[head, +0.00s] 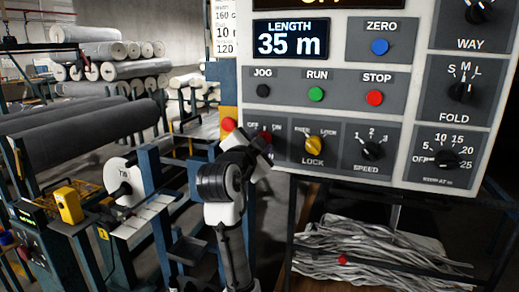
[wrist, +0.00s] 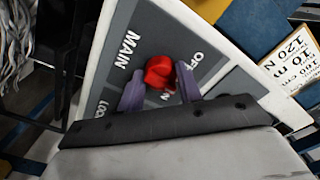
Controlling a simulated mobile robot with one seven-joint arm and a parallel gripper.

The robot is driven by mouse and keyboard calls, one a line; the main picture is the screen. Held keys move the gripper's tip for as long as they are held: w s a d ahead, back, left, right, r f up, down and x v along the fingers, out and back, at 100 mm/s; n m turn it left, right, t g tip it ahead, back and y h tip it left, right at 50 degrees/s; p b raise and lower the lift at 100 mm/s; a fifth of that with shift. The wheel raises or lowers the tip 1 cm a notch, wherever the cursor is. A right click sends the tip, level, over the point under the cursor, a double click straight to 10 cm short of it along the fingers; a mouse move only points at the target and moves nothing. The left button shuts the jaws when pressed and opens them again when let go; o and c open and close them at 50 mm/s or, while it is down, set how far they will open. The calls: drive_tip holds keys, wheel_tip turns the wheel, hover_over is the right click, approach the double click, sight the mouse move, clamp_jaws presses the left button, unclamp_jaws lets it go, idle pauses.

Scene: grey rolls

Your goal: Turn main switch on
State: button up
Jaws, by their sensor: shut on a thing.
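The main switch is a red knob (wrist: 160,70) on a grey plate lettered MAIN in the wrist view. An OFF label shows beside it, and an ON label is partly hidden near a finger. My gripper (wrist: 159,78) has one purple-grey finger on each side of the knob and is shut on it. In the head view my gripper (head: 259,146) is at the lower left of the control panel (head: 340,181), covering most of the main switch. I cannot tell exactly which label the knob points to.
Right of the switch are the yellow lock knob (head: 313,144) and the black speed knob (head: 373,150). A red button (head: 228,124) sits at the panel's left edge. A pile of grey strips (head: 370,250) lies below. Grey rolls (head: 85,135) on racks stand at the left.

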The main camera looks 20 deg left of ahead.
drive_tip(key=m+b, duration=0.2)
drive_tip(key=m, duration=0.2)
drive_tip(key=shift+a+f+m, duration=0.1)
drive_tip(key=shift+m, duration=0.2)
drive_tip(key=shift+m+b, duration=1)
drive_tip(key=shift+m, duration=1)
drive_tip(key=o, duration=1)
drive_tip(key=shift+r, duration=0.2)
drive_tip(key=s+b, duration=0.2)
drive_tip(key=s, duration=1.1)
drive_tip(key=shift+s+b, duration=0.35)
drive_tip(key=shift+s, duration=0.05)
